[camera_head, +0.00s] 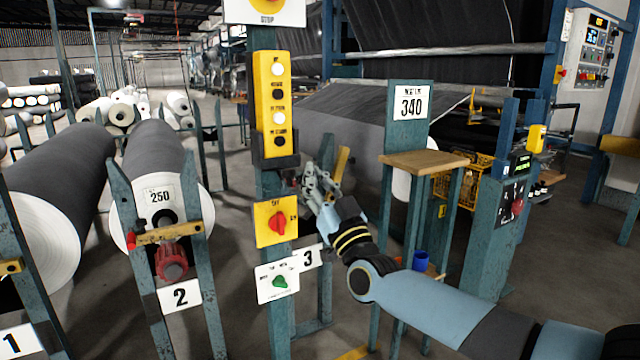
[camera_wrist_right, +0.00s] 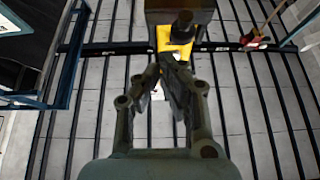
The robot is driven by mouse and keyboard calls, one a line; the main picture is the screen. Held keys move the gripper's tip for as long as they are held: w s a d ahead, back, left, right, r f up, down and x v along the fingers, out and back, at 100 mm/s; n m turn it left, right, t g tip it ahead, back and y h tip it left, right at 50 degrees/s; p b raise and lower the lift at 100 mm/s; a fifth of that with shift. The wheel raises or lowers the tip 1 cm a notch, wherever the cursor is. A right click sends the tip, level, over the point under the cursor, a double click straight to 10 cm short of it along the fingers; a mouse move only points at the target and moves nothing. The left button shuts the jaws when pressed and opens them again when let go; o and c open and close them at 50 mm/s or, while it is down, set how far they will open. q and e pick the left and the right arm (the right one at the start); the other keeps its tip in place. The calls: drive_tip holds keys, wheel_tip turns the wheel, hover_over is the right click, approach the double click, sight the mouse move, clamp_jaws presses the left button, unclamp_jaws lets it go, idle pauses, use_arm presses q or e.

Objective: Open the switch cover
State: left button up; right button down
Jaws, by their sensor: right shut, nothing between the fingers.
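A teal post carries a yellow push-button box (camera_head: 275,105), a yellow plate with a red rotary switch (camera_head: 277,222) below it, and a white plate with a green rotary switch (camera_head: 279,281) lowest. Which part is the switch cover, I cannot tell for sure. My right gripper (camera_head: 306,180) is just right of the post, between the button box and the red switch. Its fingers are shut and empty. In the right wrist view the fingertips (camera_wrist_right: 172,66) meet below a dark knob-like part (camera_wrist_right: 182,24) and a yellow surface. Contact is unclear. My left gripper is out of view.
A wooden-topped stand (camera_head: 424,162) with a 340 sign (camera_head: 410,103) stands behind my right forearm. Grey rolls (camera_head: 152,155) on teal stands fill the left. A control pedestal (camera_head: 505,205) is at the right. Floor is open at the far right.

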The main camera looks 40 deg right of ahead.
drive_tip(key=v, duration=1)
drive_tip(key=shift+s, duration=0.1)
